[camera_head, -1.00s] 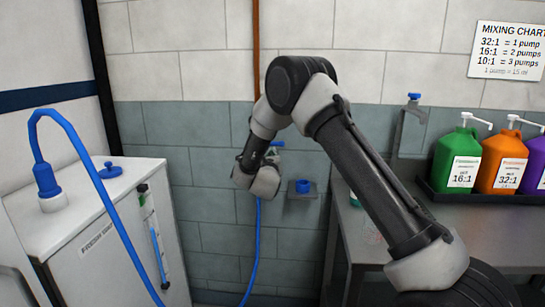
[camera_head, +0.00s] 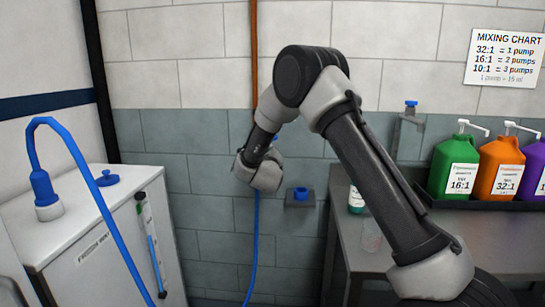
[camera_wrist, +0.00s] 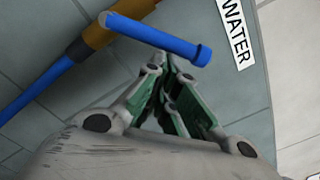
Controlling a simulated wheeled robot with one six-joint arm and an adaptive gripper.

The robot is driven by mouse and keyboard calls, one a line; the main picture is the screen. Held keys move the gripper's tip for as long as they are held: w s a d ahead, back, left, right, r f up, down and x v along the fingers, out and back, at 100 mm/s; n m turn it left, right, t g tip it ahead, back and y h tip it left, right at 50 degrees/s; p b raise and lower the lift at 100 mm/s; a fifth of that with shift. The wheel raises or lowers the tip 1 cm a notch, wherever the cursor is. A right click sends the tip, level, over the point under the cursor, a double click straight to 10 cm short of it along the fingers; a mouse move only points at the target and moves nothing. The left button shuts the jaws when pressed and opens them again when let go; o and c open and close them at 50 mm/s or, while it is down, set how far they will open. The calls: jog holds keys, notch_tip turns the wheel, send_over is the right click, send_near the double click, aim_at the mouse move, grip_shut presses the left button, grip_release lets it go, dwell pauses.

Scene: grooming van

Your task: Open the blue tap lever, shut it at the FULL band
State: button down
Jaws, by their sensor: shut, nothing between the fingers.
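The blue tap lever (camera_wrist: 165,40) crosses the upper middle of the wrist view, fixed to a brass-coloured tap body (camera_wrist: 92,36). My gripper (camera_wrist: 164,76) is shut and empty, its fingers just below the lever in that view; whether they touch it I cannot tell. In the head view my gripper (camera_head: 260,172) is near the tiled wall and mostly hides the tap. The white water tank (camera_head: 85,225) at the left has a sight gauge (camera_head: 151,240) with a blue column in its lower part and a green mark near its top. A FULL label is too small to read.
A blue hose (camera_head: 100,195) arches from the tank top; another blue hose (camera_head: 255,240) hangs below my gripper. A wall bracket with a blue part (camera_head: 300,194) is right of my gripper. A grey table (camera_head: 450,240) holds green (camera_head: 453,165) and orange (camera_head: 498,168) jugs.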

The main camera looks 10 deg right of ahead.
jog(key=shift+a+r, duration=0.1)
jog(key=shift+r, duration=0.45)
dwell(0.5)
